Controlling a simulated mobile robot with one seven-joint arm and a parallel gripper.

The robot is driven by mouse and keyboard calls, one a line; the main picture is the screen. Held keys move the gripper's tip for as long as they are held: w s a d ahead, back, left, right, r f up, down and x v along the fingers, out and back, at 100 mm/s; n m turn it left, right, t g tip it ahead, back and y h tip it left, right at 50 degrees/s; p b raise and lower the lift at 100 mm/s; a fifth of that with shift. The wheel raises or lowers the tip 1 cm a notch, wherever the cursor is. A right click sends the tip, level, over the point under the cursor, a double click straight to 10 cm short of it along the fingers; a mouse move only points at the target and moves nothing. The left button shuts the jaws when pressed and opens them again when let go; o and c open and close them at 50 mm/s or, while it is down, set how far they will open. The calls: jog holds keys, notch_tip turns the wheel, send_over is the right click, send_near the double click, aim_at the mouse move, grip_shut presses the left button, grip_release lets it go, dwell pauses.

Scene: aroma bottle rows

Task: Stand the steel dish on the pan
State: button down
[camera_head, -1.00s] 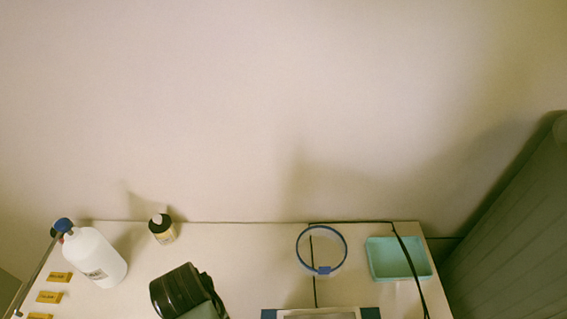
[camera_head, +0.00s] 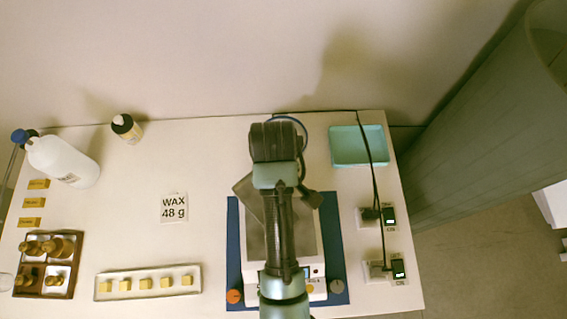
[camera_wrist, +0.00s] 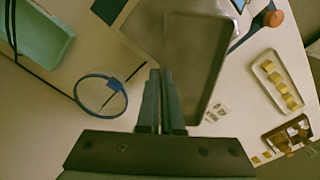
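The steel dish is a grey, shallow rectangular dish. It shows in the wrist view (camera_wrist: 200,62) and, partly behind my arm, in the head view (camera_head: 245,190). My gripper (camera_wrist: 161,78) has its fingers close together at the dish's long edge and appears shut on its rim. The dish is turned at an angle over the back of the scale. The pan (camera_head: 306,232) is the pale grey plate on the scale, on a blue mat (camera_head: 334,235). My arm covers its middle. Whether the dish touches the pan cannot be told.
A teal tray (camera_head: 345,158) and a blue ring (camera_wrist: 100,95) lie at the back. A white bottle (camera_head: 65,162), a small bottle (camera_head: 127,130), a weight block (camera_head: 32,283) and a tray of yellow cubes (camera_head: 98,293) stand left. Two cabled boxes (camera_head: 375,270) sit right. The table around the WAX card (camera_head: 174,208) is clear.

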jog(key=n, duration=0.2)
jog(key=s+r+n+p, duration=0.1)
jog(key=n, duration=0.1)
jog(key=shift+d+r, duration=0.1)
jog(key=shift+d, duration=0.05)
jog(key=n, duration=0.4)
jog(key=s+n+p, duration=0.1)
jog(key=n, duration=0.1)
jog(key=shift+r, duration=0.4)
jog(key=shift+s+f, duration=0.1)
jog(key=shift+f, duration=0.1)
jog(key=shift+n, duration=0.3)
notch_tip(320, 180, down, 10)
jog(key=shift+r, duration=0.2)
jog(key=shift+f, duration=0.2)
jog(key=c, duration=1.1)
grip_release()
jog(key=shift+r, duration=0.15)
